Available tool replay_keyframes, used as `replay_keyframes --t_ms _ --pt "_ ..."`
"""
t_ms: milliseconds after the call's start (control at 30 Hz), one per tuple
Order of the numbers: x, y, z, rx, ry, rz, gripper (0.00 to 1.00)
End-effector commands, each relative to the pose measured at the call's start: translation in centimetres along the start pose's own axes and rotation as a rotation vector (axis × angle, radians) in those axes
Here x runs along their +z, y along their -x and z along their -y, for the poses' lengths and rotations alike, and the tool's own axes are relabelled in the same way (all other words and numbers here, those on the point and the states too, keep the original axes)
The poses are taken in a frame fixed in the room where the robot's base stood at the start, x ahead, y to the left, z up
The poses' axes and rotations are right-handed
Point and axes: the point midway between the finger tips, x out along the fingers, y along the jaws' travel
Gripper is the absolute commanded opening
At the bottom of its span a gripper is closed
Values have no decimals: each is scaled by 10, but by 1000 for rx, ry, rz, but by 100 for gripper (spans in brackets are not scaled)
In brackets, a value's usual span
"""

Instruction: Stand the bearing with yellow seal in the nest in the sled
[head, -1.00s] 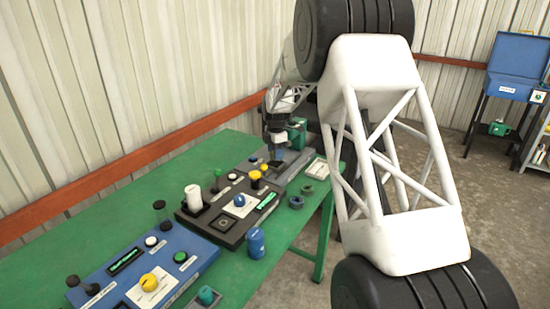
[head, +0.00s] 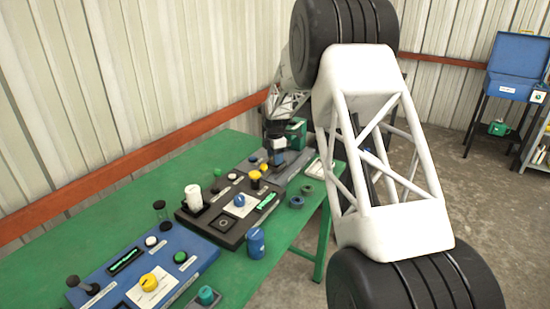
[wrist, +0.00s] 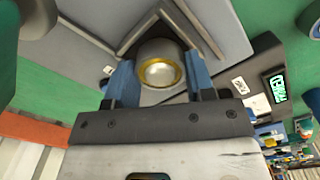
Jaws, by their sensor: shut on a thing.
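The bearing with yellow seal (wrist: 161,73) shows in the wrist view as a round metal piece with a yellow ring. It sits between the blue fingers of my gripper (wrist: 160,82), which is shut on it. A V-shaped grey nest (wrist: 133,37) lies just beyond the bearing on the grey sled (wrist: 95,62), its corner pointing away from my gripper. The bearing is close to the inside of the V; I cannot tell whether it touches. In the head view my gripper (head: 279,157) is low over the sled at the table's far end, and the bearing cannot be made out there.
A black panel (head: 222,238) with knobs and a blue panel (head: 192,262) lie on the green table (head: 70,262). Two small rings (head: 296,202) and a blue cylinder (head: 256,243) are near the right edge. A green object (head: 297,130) stands just behind my gripper.

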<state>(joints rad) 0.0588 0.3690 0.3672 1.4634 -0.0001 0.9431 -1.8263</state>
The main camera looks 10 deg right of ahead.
Motion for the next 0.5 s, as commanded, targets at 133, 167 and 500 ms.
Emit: replay_keyframes --t_ms 133,167,500 --pt "0 -4 0 1 0 0 19" --pt "0 -4 0 1 0 0 19" --pt "0 -7 0 1 0 0 19"
